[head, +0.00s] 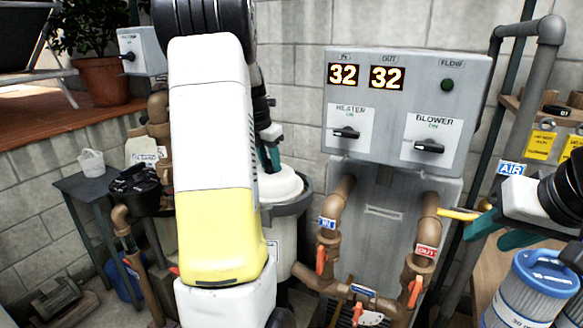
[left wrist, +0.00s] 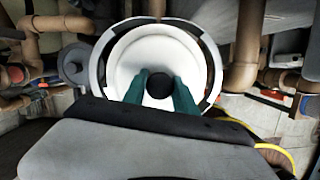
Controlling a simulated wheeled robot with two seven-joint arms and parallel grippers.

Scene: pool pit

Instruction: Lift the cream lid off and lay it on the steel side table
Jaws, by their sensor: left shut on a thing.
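The cream lid (head: 283,182) is a round disc within the dark ring at the top of the pale canister (head: 290,235). The lid also shows in the left wrist view (left wrist: 160,50), inside the ring, with a dark knob (left wrist: 158,84) in its middle. My left gripper (head: 271,160) comes down from above, its teal fingers (left wrist: 158,90) shut on the knob. My left arm hides part of the lid and canister in the head view. The steel side table (head: 97,184) stands at the left. My right gripper (head: 490,226) is at the right, its finger gap unclear.
A small white bucket (head: 91,163) stands on the side table. Brown pipes (head: 333,215) with orange-handled valves stand right of the canister, below the grey control box (head: 405,100). A blue-topped filter cartridge (head: 540,285) stands at the lower right, below my right gripper.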

